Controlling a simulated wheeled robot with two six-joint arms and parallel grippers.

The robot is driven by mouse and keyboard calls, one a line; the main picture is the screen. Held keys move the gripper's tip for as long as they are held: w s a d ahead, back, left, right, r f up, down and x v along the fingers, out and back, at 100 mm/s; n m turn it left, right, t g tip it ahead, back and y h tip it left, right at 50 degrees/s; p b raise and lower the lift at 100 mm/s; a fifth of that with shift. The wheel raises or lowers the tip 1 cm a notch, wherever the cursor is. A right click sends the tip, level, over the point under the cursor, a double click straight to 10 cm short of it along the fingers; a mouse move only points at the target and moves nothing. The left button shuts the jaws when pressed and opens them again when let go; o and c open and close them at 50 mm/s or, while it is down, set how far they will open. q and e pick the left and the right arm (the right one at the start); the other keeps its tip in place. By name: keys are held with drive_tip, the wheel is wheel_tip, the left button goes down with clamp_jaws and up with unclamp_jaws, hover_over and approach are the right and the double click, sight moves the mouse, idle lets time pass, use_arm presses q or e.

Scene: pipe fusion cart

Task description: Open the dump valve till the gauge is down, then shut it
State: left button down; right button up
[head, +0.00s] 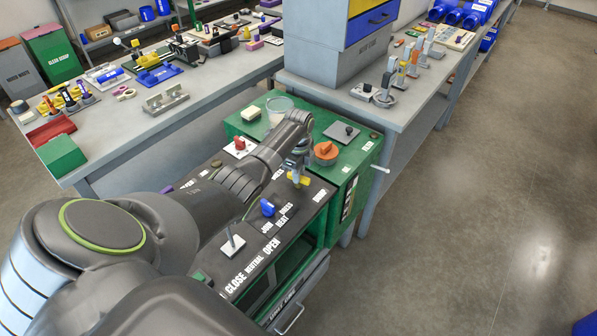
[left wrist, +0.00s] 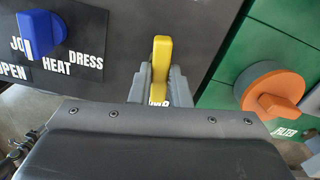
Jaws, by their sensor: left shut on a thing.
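The yellow valve handle (head: 304,181) stands on the dark panel of the green cart (head: 372,140), by a small white label too small to read for sure. My left gripper (head: 297,172) reaches down over it. In the left wrist view the yellow handle (left wrist: 161,62) sits between the two grey fingers of my left gripper (left wrist: 160,85), which are shut on it. The handle points straight up in that picture, and its base and most of its label are hidden. I cannot make out a gauge in either view. My right gripper is not in view.
A blue selector (head: 267,208) marked JOIN, HEAT and DRESS and a lever (head: 232,243) marked CLOSE, NEUTRAL and OPEN are close by. An orange knob (head: 326,152) is behind the handle. A clear tub (head: 279,108) stands at the cart's back.

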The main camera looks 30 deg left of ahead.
use_arm(q)
drive_tip(key=shift+r+m, duration=0.1)
drive_tip(key=shift+m, duration=0.4)
drive_tip(key=c, duration=1.4)
unclamp_jaws()
drive_tip(key=shift+o, duration=0.2)
wheel_tip(320, 180, up, 17)
drive_tip(key=shift+r, duration=0.2)
